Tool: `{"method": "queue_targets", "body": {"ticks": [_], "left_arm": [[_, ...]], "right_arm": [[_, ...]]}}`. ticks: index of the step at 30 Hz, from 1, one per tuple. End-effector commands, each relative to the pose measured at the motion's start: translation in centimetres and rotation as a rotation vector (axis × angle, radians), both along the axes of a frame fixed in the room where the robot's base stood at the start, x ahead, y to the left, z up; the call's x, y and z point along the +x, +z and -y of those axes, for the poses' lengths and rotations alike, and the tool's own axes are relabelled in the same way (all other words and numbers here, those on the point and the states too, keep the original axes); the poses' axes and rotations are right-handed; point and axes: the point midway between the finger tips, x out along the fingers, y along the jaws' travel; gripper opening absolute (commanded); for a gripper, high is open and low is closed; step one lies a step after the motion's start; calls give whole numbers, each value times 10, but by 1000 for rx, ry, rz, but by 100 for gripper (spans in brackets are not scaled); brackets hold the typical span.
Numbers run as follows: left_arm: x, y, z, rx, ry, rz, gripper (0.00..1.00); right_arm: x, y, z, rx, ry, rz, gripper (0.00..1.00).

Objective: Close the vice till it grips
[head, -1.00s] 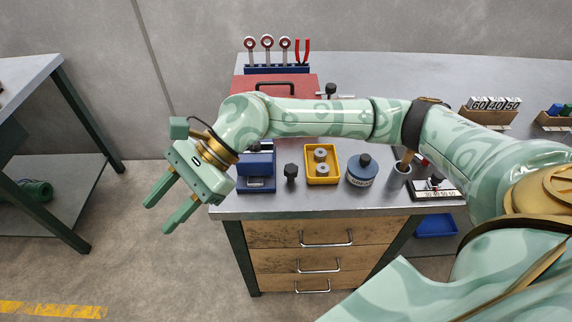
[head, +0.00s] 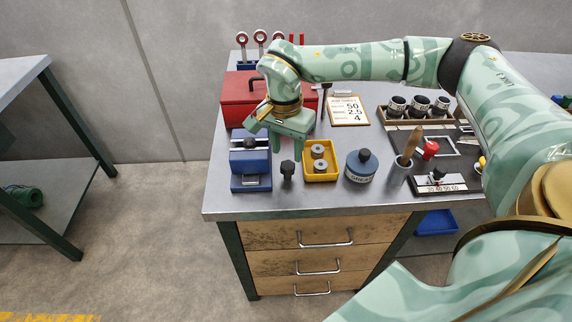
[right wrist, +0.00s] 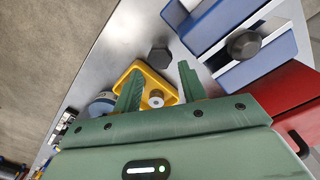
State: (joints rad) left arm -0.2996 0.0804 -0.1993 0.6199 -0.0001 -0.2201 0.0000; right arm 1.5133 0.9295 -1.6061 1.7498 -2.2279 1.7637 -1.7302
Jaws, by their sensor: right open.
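The blue vice (head: 250,168) stands at the front left of the bench, with a dark knob on its top. In the right wrist view the vice (right wrist: 205,25) is at the upper right, with pale metal between its blue parts and its knob showing. A black hexagonal-headed piece (head: 288,169) stands just right of the vice; it also shows in the right wrist view (right wrist: 158,57). My right gripper (head: 286,152) is open and empty, pointing down above the bench between the vice and the yellow tray. My left gripper is out of view.
A yellow tray (head: 321,177) with grey round parts, a blue round container (head: 361,166) and a grey cup (head: 397,175) stand along the front. A red toolbox (head: 235,102) is behind the vice. A tool rack stands at the back.

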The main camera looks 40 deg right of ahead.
Motion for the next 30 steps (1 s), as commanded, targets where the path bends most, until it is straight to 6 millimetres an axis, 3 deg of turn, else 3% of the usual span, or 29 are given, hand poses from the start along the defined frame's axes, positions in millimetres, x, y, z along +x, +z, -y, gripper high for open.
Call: {"method": "queue_targets", "body": {"ticks": [1, 7, 19, 23, 30], "left_arm": [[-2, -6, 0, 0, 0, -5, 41], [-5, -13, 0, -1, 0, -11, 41], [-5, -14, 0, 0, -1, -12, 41], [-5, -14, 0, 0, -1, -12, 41], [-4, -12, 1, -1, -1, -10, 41]], "right_arm": [[-1, -15, 0, 1, 0, -4, 41], [-1, -44, 0, 0, 0, -1, 41], [-2, -51, 1, 1, -1, 2, 41], [-2, -51, 0, 2, 0, 1, 9], [-2, -50, 0, 1, -10, 2, 9]]}}
